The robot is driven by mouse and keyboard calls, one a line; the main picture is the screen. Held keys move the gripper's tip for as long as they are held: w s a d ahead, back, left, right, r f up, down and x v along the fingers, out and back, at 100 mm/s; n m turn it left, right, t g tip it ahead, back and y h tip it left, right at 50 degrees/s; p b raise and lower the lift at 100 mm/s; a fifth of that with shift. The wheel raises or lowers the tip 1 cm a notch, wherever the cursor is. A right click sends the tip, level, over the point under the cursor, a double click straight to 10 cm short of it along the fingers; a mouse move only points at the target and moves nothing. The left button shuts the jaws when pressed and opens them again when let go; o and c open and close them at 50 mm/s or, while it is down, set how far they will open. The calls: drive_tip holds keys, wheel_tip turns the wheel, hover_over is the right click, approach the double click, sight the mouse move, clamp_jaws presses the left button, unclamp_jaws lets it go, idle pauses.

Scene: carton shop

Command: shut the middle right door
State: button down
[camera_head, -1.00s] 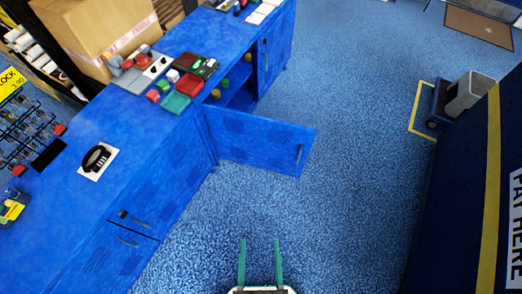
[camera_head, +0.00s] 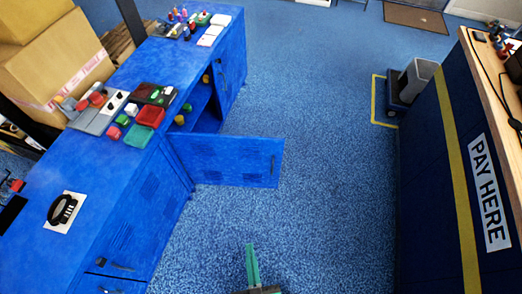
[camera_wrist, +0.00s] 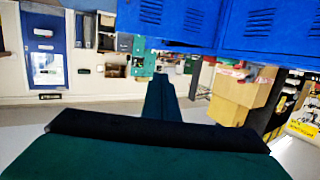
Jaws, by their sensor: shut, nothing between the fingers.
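The blue middle right door (camera_head: 225,160) stands swung wide open in the head view, sticking out to the right from the blue cabinet (camera_head: 145,205). Its dark handle (camera_head: 273,165) is near its free edge. The cabinet opening (camera_head: 200,103) behind it shows a shelf with small yellowish things. My gripper (camera_head: 251,248) is shut and empty, with its green fingers together, over the floor in front of the door and apart from it. In the wrist view the shut fingers (camera_wrist: 160,85) point towards blue vented panels (camera_wrist: 170,18) at the top; which panel is the door I cannot tell for certain.
The cabinet top carries trays (camera_head: 150,116), a black coiled thing on a white card (camera_head: 62,208) and small parts. A dark counter marked PAY HERE (camera_head: 489,190) stands at right. A grey bin (camera_head: 415,80) stands behind it. Blue floor between is clear.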

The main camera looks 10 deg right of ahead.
drive_tip(key=w+d+f+m+h, duration=0.15)
drive_tip(key=w+d+f, duration=0.25)
drive_tip(key=w+f, duration=0.7)
drive_tip(key=m+t+h, duration=0.1)
drive_tip(key=h, duration=0.2)
approach(268, 141)
drive_tip(key=x, duration=0.6)
drive_tip(key=shift+w, duration=0.25)
drive_tip(key=shift+w+d+r, duration=0.1)
